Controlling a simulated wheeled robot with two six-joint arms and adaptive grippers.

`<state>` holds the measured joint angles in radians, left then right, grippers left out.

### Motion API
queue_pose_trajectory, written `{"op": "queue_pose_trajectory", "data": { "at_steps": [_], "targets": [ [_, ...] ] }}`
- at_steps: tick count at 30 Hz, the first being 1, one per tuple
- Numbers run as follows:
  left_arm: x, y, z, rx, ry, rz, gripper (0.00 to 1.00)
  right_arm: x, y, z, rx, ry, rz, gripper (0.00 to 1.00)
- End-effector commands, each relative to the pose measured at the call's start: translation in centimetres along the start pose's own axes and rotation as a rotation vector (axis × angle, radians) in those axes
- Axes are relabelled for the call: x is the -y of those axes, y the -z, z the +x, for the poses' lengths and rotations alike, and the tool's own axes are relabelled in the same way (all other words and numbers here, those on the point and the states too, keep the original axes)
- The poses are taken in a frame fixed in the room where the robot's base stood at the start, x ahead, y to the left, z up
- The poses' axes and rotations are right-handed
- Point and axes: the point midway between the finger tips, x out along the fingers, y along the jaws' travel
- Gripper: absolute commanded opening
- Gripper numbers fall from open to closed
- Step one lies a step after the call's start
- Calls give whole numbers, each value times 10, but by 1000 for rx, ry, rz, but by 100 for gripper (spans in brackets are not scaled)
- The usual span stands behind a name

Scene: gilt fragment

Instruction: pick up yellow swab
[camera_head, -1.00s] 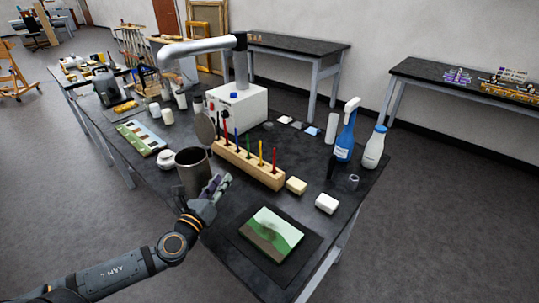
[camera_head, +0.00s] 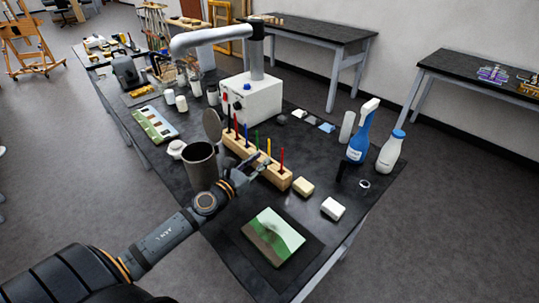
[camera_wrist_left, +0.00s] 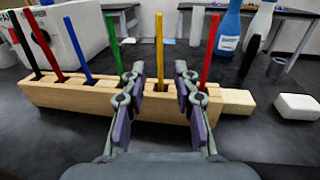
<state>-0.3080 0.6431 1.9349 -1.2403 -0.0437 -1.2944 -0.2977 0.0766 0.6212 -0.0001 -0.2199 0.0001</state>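The yellow swab (camera_head: 269,146) stands upright in a wooden rack (camera_head: 284,182) with several other coloured swabs. It also shows in the left wrist view (camera_wrist_left: 159,40), with the green swab (camera_wrist_left: 112,45) on its left and the red swab (camera_wrist_left: 210,48) on its right. My left gripper (camera_head: 258,163) is at the front of the rack. In the left wrist view its open fingers (camera_wrist_left: 160,105) lie either side of the yellow swab's line, with a gap between them. I cannot tell how deep the swab is between them. My right gripper is out of view.
A metal can (camera_head: 201,165) stands left of my left gripper. A yellowish block (camera_head: 303,187) and a white block (camera_head: 333,208) lie right of the rack. A small painting (camera_head: 273,236) lies in front. A blue spray bottle (camera_head: 360,140) and a white bottle (camera_head: 391,152) stand behind right.

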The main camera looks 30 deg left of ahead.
Motion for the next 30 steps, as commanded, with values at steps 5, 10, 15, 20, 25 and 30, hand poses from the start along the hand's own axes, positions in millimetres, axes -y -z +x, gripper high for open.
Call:
{"op": "queue_pose_trajectory", "data": {
  "at_steps": [5, 10, 15, 20, 25, 30],
  "targets": [
    [2, 1, 4, 0, 4, -2, 29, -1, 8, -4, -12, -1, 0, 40],
    [0, -1, 18, 3, -1, -6, 29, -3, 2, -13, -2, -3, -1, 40],
    [0, 3, 47, 3, 0, -5, 29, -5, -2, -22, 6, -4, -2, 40],
    [0, 6, 56, 1, 2, -1, 29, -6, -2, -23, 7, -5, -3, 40],
    [0, 6, 56, 0, 3, -1, 29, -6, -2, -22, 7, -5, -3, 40],
    [0, 6, 56, 0, 2, -1, 6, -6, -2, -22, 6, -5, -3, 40]
  ]
}}
